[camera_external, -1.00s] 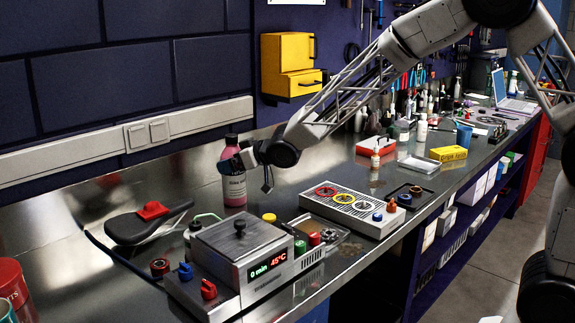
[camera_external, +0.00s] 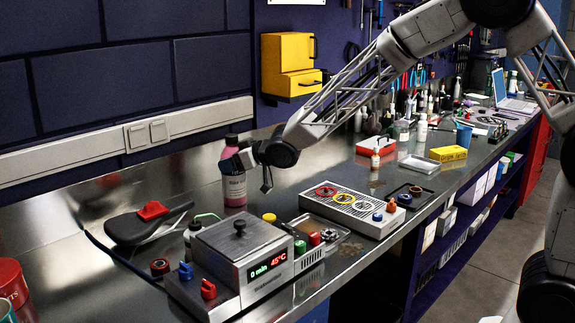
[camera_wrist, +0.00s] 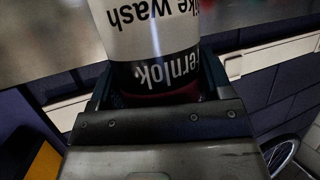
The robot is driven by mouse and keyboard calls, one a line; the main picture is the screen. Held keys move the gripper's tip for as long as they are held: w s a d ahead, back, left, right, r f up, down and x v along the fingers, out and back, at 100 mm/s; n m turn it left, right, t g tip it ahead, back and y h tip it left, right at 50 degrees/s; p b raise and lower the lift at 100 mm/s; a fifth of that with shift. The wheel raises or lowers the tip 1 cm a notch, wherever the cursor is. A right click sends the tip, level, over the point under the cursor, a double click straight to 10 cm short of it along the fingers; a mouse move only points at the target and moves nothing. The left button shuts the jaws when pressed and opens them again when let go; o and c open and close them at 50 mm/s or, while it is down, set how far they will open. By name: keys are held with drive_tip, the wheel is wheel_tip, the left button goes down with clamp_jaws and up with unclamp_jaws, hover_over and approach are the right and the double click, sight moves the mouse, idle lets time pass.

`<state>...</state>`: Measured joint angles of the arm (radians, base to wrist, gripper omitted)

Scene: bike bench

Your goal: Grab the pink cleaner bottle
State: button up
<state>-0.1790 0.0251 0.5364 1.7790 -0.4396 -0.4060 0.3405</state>
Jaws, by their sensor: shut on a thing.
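The pink cleaner bottle (camera_external: 234,187) stands upright on the metal bench near the back wall, with a dark cap and a dark label band. My gripper (camera_external: 250,166) is at the bottle's upper body and shut on it. In the wrist view the bottle (camera_wrist: 152,40) fills the space between the fingers of my gripper (camera_wrist: 155,88), with its white and black label close to the camera. The bottle's base appears to be at the bench top; I cannot tell whether it touches.
A bike saddle (camera_external: 146,226) with a red piece on it lies left of the bottle. A grey heated cleaner box (camera_external: 240,252) with a display stands in front. A tray with coloured rings (camera_external: 352,208) is to the right. A yellow cabinet (camera_external: 287,66) hangs on the wall.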

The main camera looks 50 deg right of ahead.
sight(233, 146)
drive_tip(key=c, duration=0.3)
drive_tip(key=shift+r, duration=0.2)
drive_tip(key=shift+r, duration=1.45)
drive_tip(key=shift+s+r, duration=0.2)
drive_tip(key=shift+s, duration=0.05)
drive_tip(key=s+d+r, duration=0.1)
drive_tip(key=s+d, duration=0.2)
drive_tip(key=s, duration=1.2)
drive_tip(key=shift+d+r, duration=0.15)
drive_tip(key=shift+r, duration=0.05)
drive_tip(key=shift+s, duration=0.1)
